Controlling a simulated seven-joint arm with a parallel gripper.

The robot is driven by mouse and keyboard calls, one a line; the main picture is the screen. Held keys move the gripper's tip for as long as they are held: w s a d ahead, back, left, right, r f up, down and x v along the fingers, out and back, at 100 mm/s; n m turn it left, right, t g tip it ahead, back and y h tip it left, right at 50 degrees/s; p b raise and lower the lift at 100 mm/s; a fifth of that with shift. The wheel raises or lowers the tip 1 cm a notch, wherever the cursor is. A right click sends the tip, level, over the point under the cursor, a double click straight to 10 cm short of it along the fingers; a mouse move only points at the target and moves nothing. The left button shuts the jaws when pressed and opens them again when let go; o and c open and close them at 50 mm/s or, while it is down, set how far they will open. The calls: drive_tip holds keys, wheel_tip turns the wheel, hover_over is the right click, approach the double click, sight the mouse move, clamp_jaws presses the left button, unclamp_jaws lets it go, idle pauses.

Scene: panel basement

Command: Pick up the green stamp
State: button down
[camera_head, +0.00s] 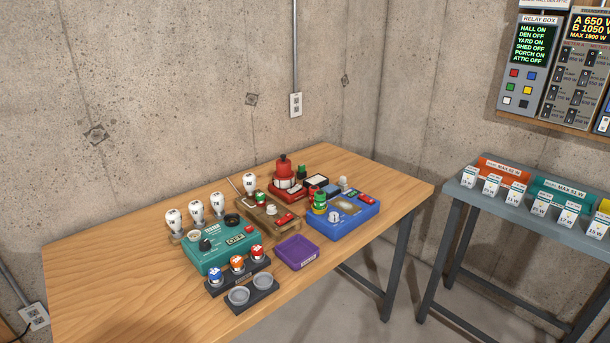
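A small green piece (301,172) stands upright beside a larger red piece with a dark knob (283,172), at the back of the wooden table; it looks like the green stamp, but it is too small to be sure. Another green, knob-like piece (319,201) stands on or at the left edge of a blue box (352,217). My gripper is not in view.
The wooden table (110,255) has free room at its left. A teal box (220,258), white bulbs (196,208), a purple tray (297,252) and a dark rack with coloured knobs (238,276) crowd the middle. A grey table (530,212) with labelled bulbs stands right.

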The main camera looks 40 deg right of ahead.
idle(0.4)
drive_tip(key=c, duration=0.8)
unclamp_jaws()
